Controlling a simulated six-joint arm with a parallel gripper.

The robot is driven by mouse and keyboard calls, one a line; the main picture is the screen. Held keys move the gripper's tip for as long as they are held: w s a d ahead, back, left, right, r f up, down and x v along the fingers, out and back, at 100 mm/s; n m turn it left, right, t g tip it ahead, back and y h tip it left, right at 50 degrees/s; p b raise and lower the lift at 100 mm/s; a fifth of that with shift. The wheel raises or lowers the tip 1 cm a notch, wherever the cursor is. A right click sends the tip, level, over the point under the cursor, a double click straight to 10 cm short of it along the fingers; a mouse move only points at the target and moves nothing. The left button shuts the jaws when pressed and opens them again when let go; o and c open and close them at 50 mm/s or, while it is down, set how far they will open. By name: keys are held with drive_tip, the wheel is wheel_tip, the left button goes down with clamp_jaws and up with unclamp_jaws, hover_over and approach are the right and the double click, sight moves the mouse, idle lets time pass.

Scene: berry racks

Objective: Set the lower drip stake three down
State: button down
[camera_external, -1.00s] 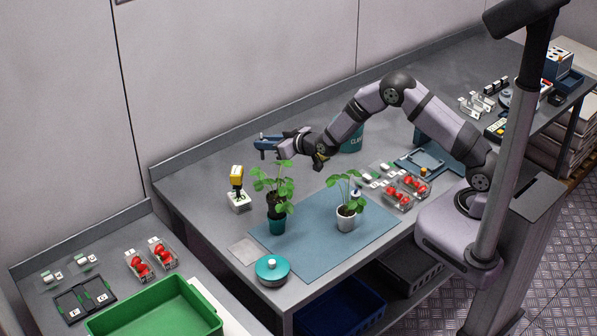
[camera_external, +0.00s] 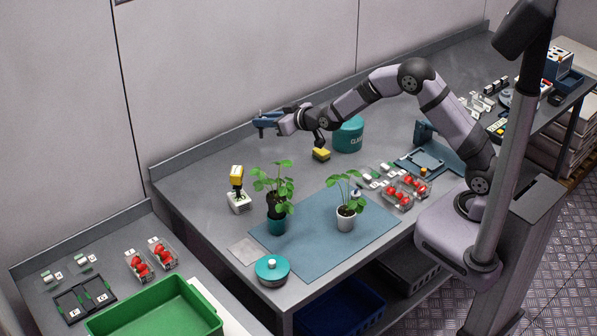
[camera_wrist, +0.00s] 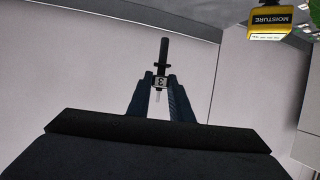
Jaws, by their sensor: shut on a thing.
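My gripper (camera_external: 262,124) is raised above the back of the table and points left. In the wrist view its jaws (camera_wrist: 160,92) are shut on a dark drip stake (camera_wrist: 163,52) with a square tag that reads 3 and a pale end below the jaws. Two potted plants stand below and in front of the gripper: one in a dark and teal pot (camera_external: 277,222), one in a white pot (camera_external: 346,219) on the blue mat (camera_external: 312,248). The soil in the pots is hard to see.
A yellow moisture meter (camera_external: 237,175) stands on a white base left of the plants; it also shows in the wrist view (camera_wrist: 270,21). A teal lidded pot (camera_external: 272,270) is at the front.

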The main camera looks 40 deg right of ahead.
drive_tip(key=s+a+r+n+g+y+b, duration=0.1)
drive_tip(key=s+a+n+g+y, duration=0.3)
drive_tip(key=s, duration=0.4)
drive_tip(key=s+a+r+n+g+y+b, duration=0.1)
drive_tip(key=s+a+n+g+y, duration=0.1)
drive_tip(key=s+a+n+y, duration=0.45)
drive_tip(key=s+f+n+g+b, duration=0.15)
drive_tip(key=s+g, duration=0.25)
drive_tip(key=s, duration=0.7)
drive_tip(key=s+f+n+g, duration=0.1)
drive_tip(key=s+n+g, duration=0.2)
drive_tip(key=s, duration=0.8)
wheel_tip(320, 180, down, 11)
drive_tip(key=shift+w+d+p, duration=0.15)
drive_tip(key=shift+w+p, duration=0.15)
drive_tip(key=shift+p, duration=0.15)
drive_tip(key=shift+f, duration=0.25)
drive_tip(key=shift+f+p, duration=0.3)
drive_tip(key=shift+f, duration=1.65)
drive_tip(key=shift+f, duration=0.1)
